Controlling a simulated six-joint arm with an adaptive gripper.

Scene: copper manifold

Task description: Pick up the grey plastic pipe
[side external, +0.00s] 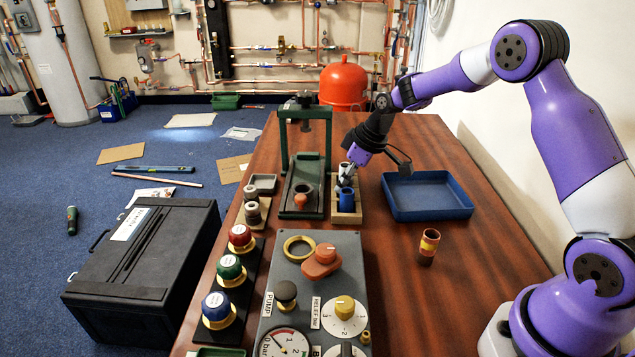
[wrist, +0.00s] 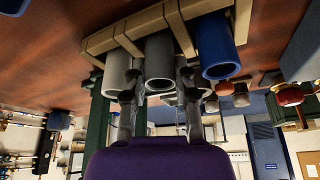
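A wooden rack (side external: 361,212) holds short upright pipes near the middle of the table. In the wrist view, the rack (wrist: 150,22) carries a grey pipe (wrist: 159,58) in the middle, a paler grey pipe (wrist: 114,76) on the left and a blue pipe (wrist: 213,45) on the right. The blue pipe (side external: 346,200) is also clear in the side view, nearest the camera. My gripper (side external: 348,170) is low over the rack, behind the blue pipe. In the wrist view my gripper (wrist: 160,84) has its fingers apart on either side of the middle grey pipe, partly hiding the pipes' surroundings.
A blue tray (side external: 427,212) lies right of the rack. A dark green press frame (side external: 305,160) stands close on the left. A copper-coloured cup (side external: 428,245) stands front right. A control panel (side external: 320,290) fills the front. The right tabletop is mostly clear.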

